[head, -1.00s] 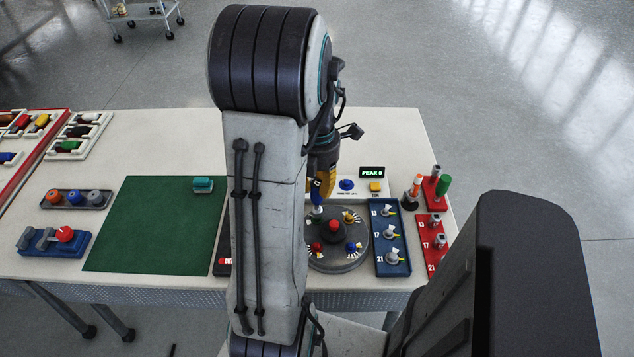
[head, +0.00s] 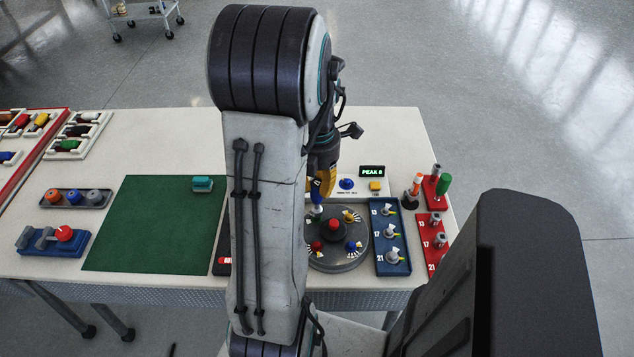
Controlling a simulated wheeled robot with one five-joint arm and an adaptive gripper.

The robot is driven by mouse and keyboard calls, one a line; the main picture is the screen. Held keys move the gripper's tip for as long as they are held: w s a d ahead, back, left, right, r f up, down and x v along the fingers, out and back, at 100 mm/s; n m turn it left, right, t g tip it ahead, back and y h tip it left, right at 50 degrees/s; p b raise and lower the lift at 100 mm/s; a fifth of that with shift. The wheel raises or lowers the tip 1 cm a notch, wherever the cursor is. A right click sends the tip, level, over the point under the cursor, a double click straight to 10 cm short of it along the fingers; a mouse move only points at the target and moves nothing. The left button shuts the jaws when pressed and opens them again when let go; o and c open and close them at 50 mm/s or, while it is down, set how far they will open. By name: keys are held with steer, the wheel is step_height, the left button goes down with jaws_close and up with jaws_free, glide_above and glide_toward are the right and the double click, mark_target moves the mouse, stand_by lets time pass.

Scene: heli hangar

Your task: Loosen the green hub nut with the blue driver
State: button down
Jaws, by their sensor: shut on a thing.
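My gripper (head: 325,180), with yellow fingers, is partly hidden behind my arm. It is shut on the blue driver (head: 316,194), which points down at the back left of the round grey hub (head: 337,262). The green nut is not clearly visible; the driver's lower end covers that part of the hub, and I cannot tell whether it is seated on the nut. The hub has a red centre knob (head: 333,225), a red nut (head: 317,247), a blue nut (head: 351,246) and a yellow nut (head: 348,215).
A display (head: 372,171) reads "PEAK 0" behind the hub. A blue rack (head: 379,262) with numbered sockets and red racks (head: 432,262) stand to the right. A green mat (head: 150,225) lies left, with a teal block (head: 202,184) on it. My arm hides the middle of the table.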

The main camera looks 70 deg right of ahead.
steer(key=shift+f+b, duration=0.75)
steer(key=shift+f, duration=0.2)
stand_by(0.5)
steer(key=c, duration=1.3)
jaws_free()
steer(key=m, duration=0.5)
steer(key=shift+b, duration=0.4)
steer(key=m, duration=0.5)
steer(key=shift+b, duration=0.35)
steer(key=m, duration=0.5)
steer(key=shift+b, duration=0.3)
steer(key=m, duration=0.5)
